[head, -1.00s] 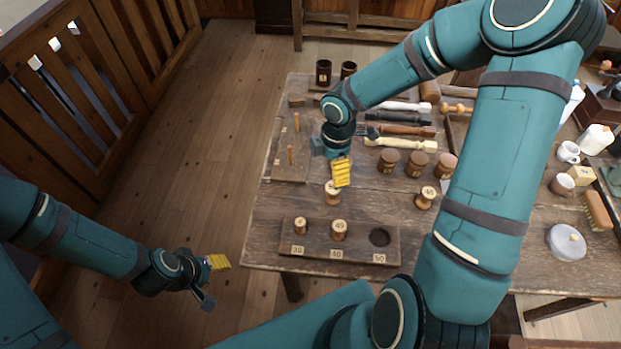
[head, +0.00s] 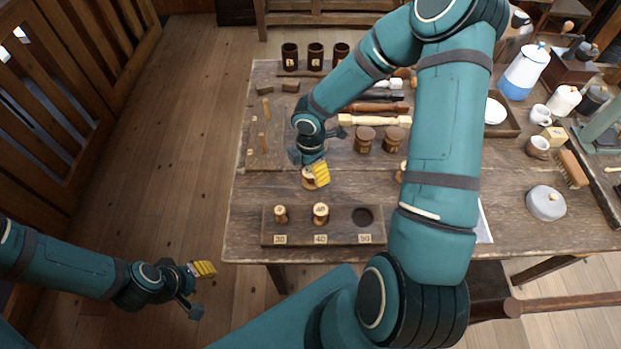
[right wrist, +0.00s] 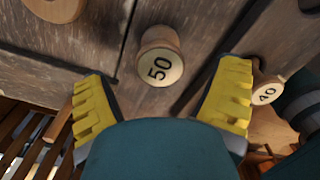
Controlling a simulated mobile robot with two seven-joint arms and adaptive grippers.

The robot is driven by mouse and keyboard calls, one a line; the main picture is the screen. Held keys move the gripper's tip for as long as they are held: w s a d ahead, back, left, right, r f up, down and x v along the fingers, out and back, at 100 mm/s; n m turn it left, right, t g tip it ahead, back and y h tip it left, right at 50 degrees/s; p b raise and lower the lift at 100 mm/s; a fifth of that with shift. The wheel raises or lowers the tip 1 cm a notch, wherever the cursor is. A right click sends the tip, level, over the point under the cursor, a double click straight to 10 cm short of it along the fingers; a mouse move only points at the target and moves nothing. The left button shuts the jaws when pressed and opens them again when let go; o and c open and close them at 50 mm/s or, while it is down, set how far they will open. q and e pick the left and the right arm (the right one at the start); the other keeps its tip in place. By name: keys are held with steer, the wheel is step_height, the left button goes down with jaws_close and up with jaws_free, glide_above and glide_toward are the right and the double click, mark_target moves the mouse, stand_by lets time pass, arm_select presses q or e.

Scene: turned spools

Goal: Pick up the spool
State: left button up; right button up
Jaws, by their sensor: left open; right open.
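A light wooden spool marked 50 (right wrist: 160,62) stands on the table in the right wrist view, between my right gripper's two yellow fingers. My right gripper (right wrist: 165,88) is open, with a gap on both sides of the spool. In the head view my right gripper (head: 312,172) is over this spool (head: 307,183), and a yellow finger hides part of it. The wooden rack (head: 345,239) has places marked 30, 40 and 50. Spools stand at 30 (head: 281,213) and 40 (head: 320,213); the 50 hole (head: 363,217) is empty. My left gripper (head: 199,288) is open and empty, off the table's left side.
Another spool (head: 401,173) is mostly hidden behind my right arm. A pegged board (head: 265,143) is at the table's left. The table (head: 250,195) is clear left of the spool.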

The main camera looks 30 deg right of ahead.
step_height(320, 180, down, 3)
steer(key=shift+r, duration=0.15)
steer(key=c, duration=1.3)
steer(key=shift+r, duration=0.15)
